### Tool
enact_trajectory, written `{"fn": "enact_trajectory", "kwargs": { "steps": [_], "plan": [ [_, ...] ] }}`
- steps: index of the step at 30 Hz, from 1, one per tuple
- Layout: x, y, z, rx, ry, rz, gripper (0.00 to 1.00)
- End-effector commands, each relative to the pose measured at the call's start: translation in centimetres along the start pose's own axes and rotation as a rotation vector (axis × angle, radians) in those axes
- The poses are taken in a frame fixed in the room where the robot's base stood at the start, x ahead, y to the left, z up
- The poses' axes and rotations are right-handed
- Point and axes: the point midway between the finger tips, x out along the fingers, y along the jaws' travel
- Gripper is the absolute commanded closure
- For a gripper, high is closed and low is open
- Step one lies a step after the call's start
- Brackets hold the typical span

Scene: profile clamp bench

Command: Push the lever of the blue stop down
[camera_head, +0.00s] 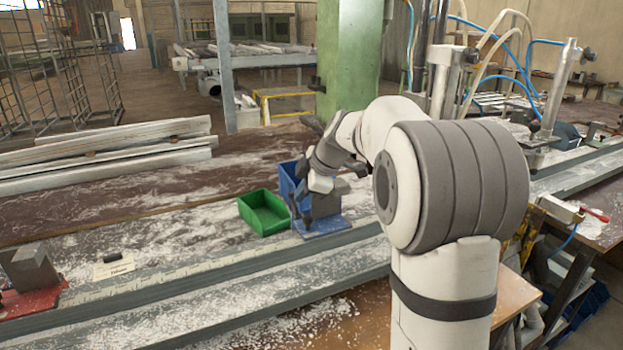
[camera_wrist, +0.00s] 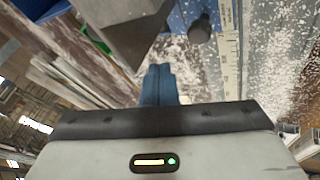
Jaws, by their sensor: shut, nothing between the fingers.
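The blue stop (camera_head: 328,226) has a blue base plate and a grey metal block, and stands at the rail just in front of my arm in the head view. In the wrist view its grey block (camera_wrist: 125,28) fills the upper middle. A dark round knob, seemingly the lever's end (camera_wrist: 200,28), shows right of the block. My gripper (camera_wrist: 160,70) is shut and empty, its blue fingers together. The fingertips appear below the block and left of the knob in that picture, with a visible gap to the knob. In the head view my gripper (camera_head: 318,184) is small and partly hidden at the stop.
A green bin (camera_head: 264,214) and a blue bin (camera_head: 289,178) stand beside the stop. A red stop (camera_head: 30,282) and a label card (camera_head: 113,266) are at the left along the rail. Long profiles (camera_head: 110,150) lie behind. A green column (camera_head: 347,60) rises at the back.

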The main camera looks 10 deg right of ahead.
Motion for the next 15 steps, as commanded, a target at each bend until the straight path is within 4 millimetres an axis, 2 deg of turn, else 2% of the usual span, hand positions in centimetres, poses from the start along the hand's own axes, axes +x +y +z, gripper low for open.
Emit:
{"fn": "enact_trajectory", "kwargs": {
  "steps": [2, 3, 7, 15],
  "plan": [
    [1.7, 0.0, 0.0, 0.001, 0.001, -0.003, 1.0],
    [1.7, 0.9, 0.0, 0.001, 0.0, 0.0, 1.0],
    [2.7, 2.2, 0.2, 0.001, -0.001, 0.001, 1.0],
    [3.5, 3.3, 0.3, 0.001, -0.001, 0.001, 1.0]
  ]
}}
